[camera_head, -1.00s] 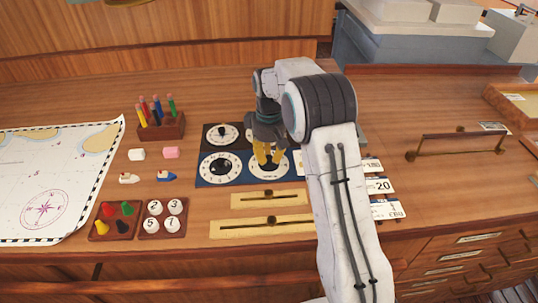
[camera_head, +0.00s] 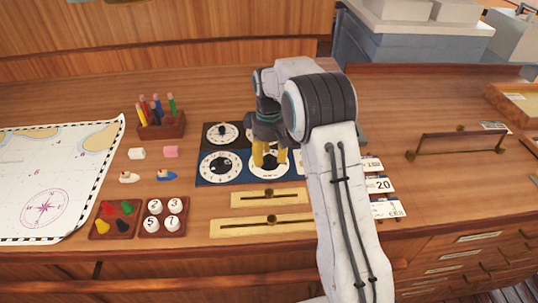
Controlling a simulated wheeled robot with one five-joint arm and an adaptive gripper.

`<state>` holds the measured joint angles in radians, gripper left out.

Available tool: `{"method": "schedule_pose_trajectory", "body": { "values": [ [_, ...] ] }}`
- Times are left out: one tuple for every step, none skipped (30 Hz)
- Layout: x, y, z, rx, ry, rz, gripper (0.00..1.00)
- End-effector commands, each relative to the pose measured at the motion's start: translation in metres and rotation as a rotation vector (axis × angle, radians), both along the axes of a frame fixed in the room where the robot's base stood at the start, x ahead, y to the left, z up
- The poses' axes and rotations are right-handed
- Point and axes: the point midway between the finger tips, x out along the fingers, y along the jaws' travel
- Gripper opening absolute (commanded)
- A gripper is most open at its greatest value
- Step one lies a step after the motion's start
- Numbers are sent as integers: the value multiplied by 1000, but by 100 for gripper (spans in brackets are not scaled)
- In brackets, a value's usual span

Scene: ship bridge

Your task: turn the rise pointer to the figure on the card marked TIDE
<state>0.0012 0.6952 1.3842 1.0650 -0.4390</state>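My gripper (camera_head: 270,163) points down over the lower right dial (camera_head: 267,174) of the dial panel. Its two yellow fingers stand apart, one on each side of the dial's dark knob, and look open. The dial has a white face; its pointer and figures are partly hidden by the fingers and too small to read. I cannot tell which dial is the rise one. Several white cards lie right of my arm, partly hidden by it; the middle card (camera_head: 380,185) reads 20. The lower card (camera_head: 386,208) and upper card (camera_head: 372,164) are not legible, so the TIDE card is unclear.
Other dials, lower left (camera_head: 221,167) and upper left (camera_head: 222,133), share the panel. Two slider plates (camera_head: 232,229) lie in front. A pencil block (camera_head: 160,130), a chart (camera_head: 45,170) and small trays are at left. A handle bar (camera_head: 460,140) stands at right.

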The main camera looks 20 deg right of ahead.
Motion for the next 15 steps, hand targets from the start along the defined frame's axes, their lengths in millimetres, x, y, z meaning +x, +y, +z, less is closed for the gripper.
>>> {"method": "schedule_pose_trajectory", "body": {
  "values": [
    [0,0,0,0,-1,0,47],
    [0,0,0,0,-1,0,47],
    [0,0,1,0,-1,0,47],
    [0,0,1,0,-2,0,47],
    [0,0,1,0,-2,0,47],
    [0,0,1,0,-2,0,47],
    [1,0,2,0,-2,0,47],
    [1,0,3,0,-3,0,47],
    [1,0,5,0,-3,0,47],
    [1,0,7,0,-3,0,47],
    [1,0,9,-1,-4,0,47],
    [1,0,14,0,-5,0,47],
    [2,0,18,0,-7,0,47],
    [2,0,22,0,-7,0,47],
    [1,0,29,0,-7,0,47]
  ]
}}
